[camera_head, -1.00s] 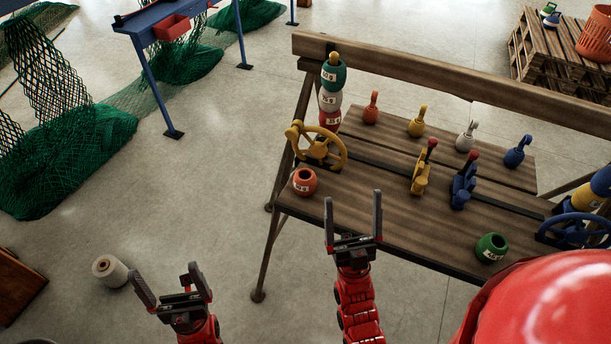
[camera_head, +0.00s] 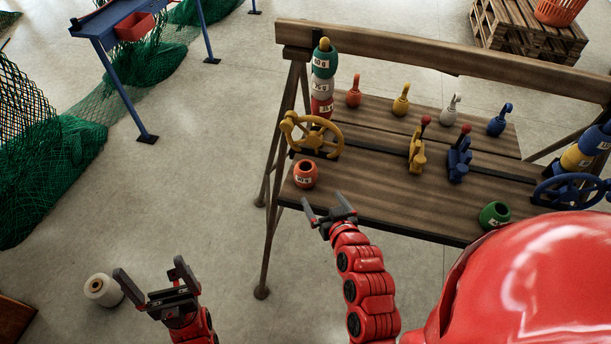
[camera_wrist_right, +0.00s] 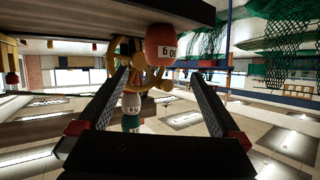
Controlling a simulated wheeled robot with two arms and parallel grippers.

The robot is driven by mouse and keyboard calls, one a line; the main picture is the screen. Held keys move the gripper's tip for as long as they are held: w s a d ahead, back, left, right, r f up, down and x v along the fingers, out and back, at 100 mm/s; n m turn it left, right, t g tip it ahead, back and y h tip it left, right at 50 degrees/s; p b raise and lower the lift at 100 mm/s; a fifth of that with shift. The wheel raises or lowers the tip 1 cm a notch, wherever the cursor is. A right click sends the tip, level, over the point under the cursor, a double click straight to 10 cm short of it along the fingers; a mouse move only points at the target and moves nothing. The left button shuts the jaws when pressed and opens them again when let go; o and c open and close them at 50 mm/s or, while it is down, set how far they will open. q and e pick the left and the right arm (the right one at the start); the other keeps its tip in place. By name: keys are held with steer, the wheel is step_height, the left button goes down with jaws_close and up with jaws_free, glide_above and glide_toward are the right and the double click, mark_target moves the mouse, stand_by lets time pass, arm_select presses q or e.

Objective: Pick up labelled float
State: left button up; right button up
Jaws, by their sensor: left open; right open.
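An orange-red labelled float (camera_head: 305,174) with a dark hole in its top sits at the left front of the wooden bench (camera_head: 400,211). A green labelled float (camera_head: 494,215) sits at the bench's front right. My right gripper (camera_head: 325,203) is open and empty at the front edge, just in front of the orange-red float and apart from it. In the right wrist view, which looks upside down, that float (camera_wrist_right: 160,42) shows beyond and between the open fingers. My left gripper (camera_head: 150,270) is open and empty above the floor, left of the bench.
A post with stacked green, white and red floats (camera_head: 322,85) stands behind a yellow handwheel (camera_head: 311,135). Yellow (camera_head: 417,150) and blue (camera_head: 459,158) levers stand mid-bench. Several small coloured floats line the back. A white spool (camera_head: 102,290) lies on the floor.

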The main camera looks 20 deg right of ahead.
mark_target(310, 179)
steer(key=b+x, duration=1)
steer(key=shift+f+b, duration=0.2)
steer(key=shift+b, duration=0.2)
steer(key=shift+w, duration=0.55)
steer(key=shift+w+f, duration=0.1)
steer(key=shift+w, duration=0.15)
steer(key=shift+p+x, duration=0.3)
steer(key=shift+x, duration=1.95)
steer(key=shift+s+a+f, duration=0.1)
steer(key=shift+f, duration=0.05)
steer(key=c, duration=1.2)
